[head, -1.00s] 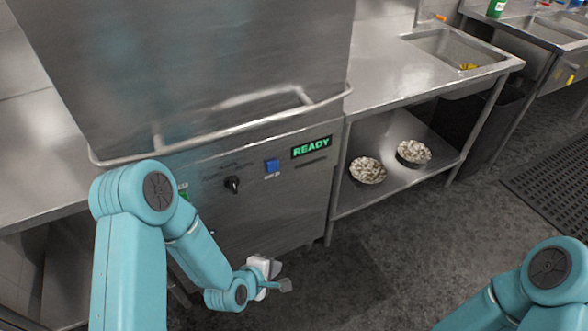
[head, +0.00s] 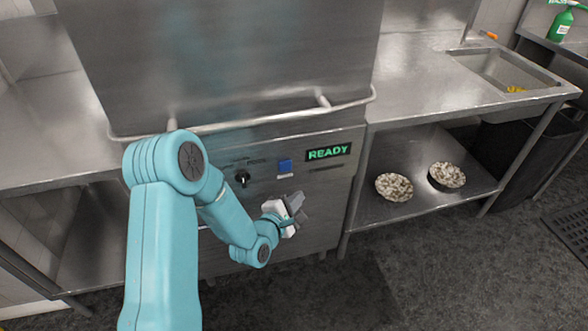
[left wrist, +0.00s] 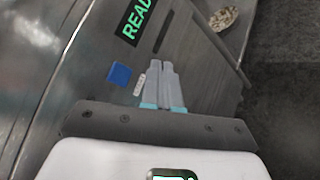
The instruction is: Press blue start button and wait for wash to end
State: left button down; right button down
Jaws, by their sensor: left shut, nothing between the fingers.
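The blue start button (head: 285,166) is on the front panel of the steel dishwasher (head: 230,65), left of a green lit display (head: 328,152) that reads READY. My left gripper (head: 300,207) is shut and empty, below and slightly right of the button, apart from it in the picture. In the left wrist view the shut fingers (left wrist: 160,72) point toward the panel, with the button (left wrist: 119,75) to their left and the display (left wrist: 134,18) above, cut off. The hood appears down, with its bar handle (head: 230,126) low across the front. My right gripper is not in view.
A black knob (head: 242,178) sits left of the button. A steel counter (head: 425,85) with a sink (head: 500,72) stands to the right; two bowls (head: 394,187) (head: 447,177) lie on its lower shelf. A green bottle (head: 560,26) stands at far right. The floor in front is clear.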

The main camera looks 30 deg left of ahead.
aim_at(285, 166)
pick_arm(q)
jog(key=shift+a, duration=0.1)
jog(key=shift+s+a, duration=0.1)
jog(key=w+a, duration=0.5)
jog(key=a, duration=0.1)
jog(key=shift+w+a, duration=0.25)
jog(key=shift+w, duration=0.1)
jog(key=shift+f, duration=0.1)
dwell(2.0)
jog(key=shift+w+a+b, duration=0.3)
